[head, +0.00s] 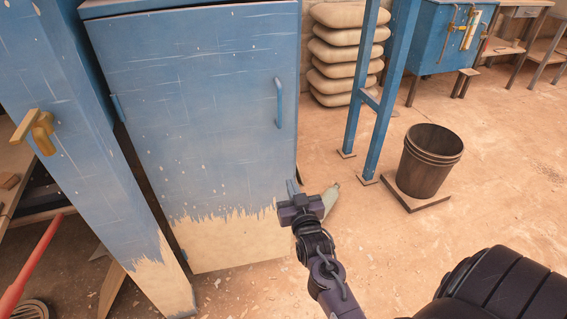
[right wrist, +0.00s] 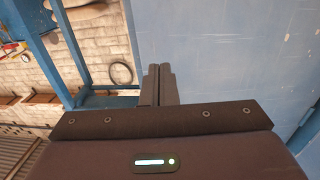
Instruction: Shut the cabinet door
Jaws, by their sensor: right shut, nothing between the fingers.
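The blue cabinet (head: 190,7) stands at the left of the head view, worn to cream along its bottom. Its door (head: 200,120) faces me, with a vertical blue handle (head: 279,103) near its right edge. I cannot tell whether the door is fully closed or slightly ajar. My right gripper (head: 291,186) is by the door's lower right edge, well below the handle. Its fingers (right wrist: 158,84) are together and empty in the right wrist view, with a blue panel (right wrist: 225,50) close on their right. Contact is unclear. My left gripper is out of view.
A blue post (head: 90,150) with a brass valve (head: 38,130) stands left of the cabinet. To the right are a blue frame (head: 358,90), a dark bucket (head: 428,165) and stacked sacks (head: 338,55). The floor at right is mostly free.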

